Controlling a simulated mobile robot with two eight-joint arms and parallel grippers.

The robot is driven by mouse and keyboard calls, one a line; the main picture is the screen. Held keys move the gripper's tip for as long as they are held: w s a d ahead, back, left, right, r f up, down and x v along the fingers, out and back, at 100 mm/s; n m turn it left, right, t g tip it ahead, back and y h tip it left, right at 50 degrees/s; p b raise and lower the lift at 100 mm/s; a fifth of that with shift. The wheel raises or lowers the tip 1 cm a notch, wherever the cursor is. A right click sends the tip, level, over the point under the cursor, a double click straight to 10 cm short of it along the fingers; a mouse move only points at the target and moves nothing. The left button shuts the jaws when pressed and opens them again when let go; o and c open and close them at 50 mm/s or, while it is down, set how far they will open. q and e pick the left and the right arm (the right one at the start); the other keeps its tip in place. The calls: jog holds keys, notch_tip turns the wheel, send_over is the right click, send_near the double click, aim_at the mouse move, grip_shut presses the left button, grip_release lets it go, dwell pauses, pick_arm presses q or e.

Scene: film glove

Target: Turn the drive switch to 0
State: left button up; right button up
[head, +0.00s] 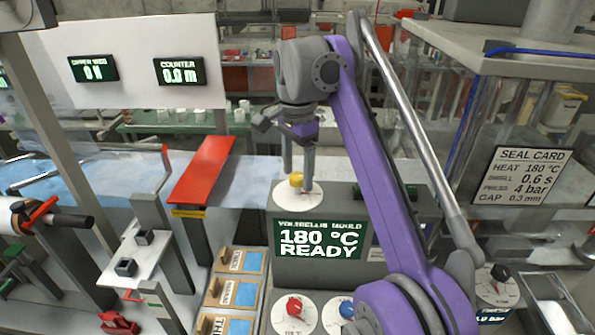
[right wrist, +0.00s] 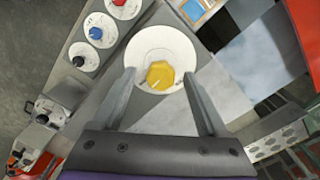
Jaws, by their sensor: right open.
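A yellow knob (head: 296,180) sits on a round white dial (head: 284,197) on top of the grey console, above the green display. My right gripper (head: 297,168) points down over it, open, one finger on each side. The right wrist view also shows the yellow knob (right wrist: 160,75) between the spread fingers (right wrist: 158,76), with a gap to each. I cannot read the dial's markings, or confirm by label that this is the drive switch. My left gripper is not in view.
A red knob (head: 294,307) and a blue knob (head: 346,308) sit on white dials lower on the console. The green display (head: 319,241) reads 180 °C READY. A red bar (head: 203,168) slants left of the dial. A clear-walled cabinet stands right, with a seal card (head: 519,175).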

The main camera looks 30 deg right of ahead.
jog(key=shift+c, duration=0.3)
grip_shut()
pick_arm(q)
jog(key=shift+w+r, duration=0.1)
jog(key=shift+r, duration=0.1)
pick_arm(e)
jog(key=n+p, duration=0.1)
jog(key=n, duration=0.1)
jog(key=n+p, duration=0.1)
jog(key=n, duration=0.1)
jog(key=shift+r+n, duration=0.2)
jog(key=shift+n, duration=0.1)
jog(key=n+p, duration=0.2)
jog(key=n, duration=0.2)
jog(key=shift+n, duration=0.3)
jog(key=n+p, duration=0.1)
jog(key=n, duration=0.3)
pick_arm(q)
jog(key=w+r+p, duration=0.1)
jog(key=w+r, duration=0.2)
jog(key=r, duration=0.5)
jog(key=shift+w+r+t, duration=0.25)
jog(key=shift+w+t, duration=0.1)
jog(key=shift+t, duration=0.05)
pick_arm(e)
jog(key=n, duration=0.4)
jog(key=shift+f+n, duration=0.1)
jog(key=shift+n, duration=0.2)
